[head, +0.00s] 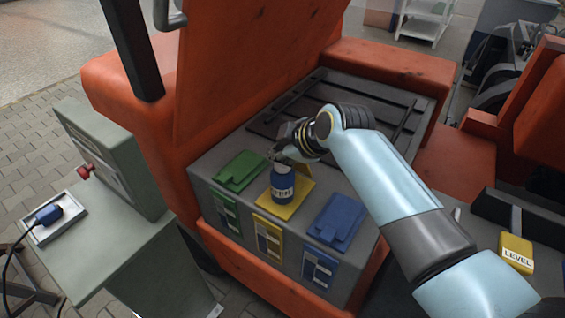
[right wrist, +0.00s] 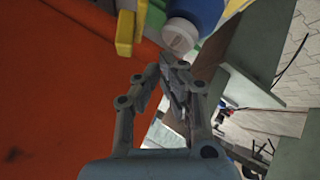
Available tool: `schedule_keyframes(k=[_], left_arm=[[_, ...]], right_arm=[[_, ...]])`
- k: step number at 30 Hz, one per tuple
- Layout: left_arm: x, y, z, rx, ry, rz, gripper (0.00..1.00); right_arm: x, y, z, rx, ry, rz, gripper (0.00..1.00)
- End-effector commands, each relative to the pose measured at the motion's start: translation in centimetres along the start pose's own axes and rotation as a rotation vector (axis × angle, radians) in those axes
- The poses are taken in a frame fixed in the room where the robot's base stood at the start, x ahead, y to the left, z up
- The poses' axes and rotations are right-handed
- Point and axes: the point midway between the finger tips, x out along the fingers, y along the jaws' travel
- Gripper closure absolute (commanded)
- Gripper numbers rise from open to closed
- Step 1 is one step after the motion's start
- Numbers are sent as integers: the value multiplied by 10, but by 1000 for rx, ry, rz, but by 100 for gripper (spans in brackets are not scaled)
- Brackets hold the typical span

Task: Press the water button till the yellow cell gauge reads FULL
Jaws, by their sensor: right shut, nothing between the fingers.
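A blue bottle-like filler (head: 283,188) with a white label stands upright on the yellow cell (head: 296,205) of the grey battery box. Its lettering is only partly legible. The yellow gauge panel (head: 268,240) is on the box front; its reading is too small to tell. My right gripper (head: 282,152) is just above the filler's top and partly hides it. In the right wrist view, my closed fingers (right wrist: 174,65) are empty and close to the filler's pale end (right wrist: 180,37); I cannot tell whether they touch it. My left gripper is out of view.
A green cell lid (head: 240,170) and a blue one (head: 337,221) flank the yellow cell. An orange raised cover (head: 250,70) stands behind. A grey cabinet (head: 110,160) with a red knob (head: 86,172) is left. A yellow LEVEL block (head: 516,253) lies at right.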

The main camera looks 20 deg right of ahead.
Motion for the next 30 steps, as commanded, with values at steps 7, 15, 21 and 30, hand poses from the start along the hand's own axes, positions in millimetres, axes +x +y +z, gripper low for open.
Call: schedule_keyframes(k=[7, 15, 21, 30], left_arm=[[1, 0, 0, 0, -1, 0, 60], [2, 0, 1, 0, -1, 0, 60], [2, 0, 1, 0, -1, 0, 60], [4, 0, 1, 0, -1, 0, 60]], right_arm=[[2, -2, 2, 0, 0, 0, 100], [6, -4, 4, 0, 0, 1, 100], [6, -4, 4, 0, 0, 0, 100], [8, -6, 6, 0, 0, 0, 100]])
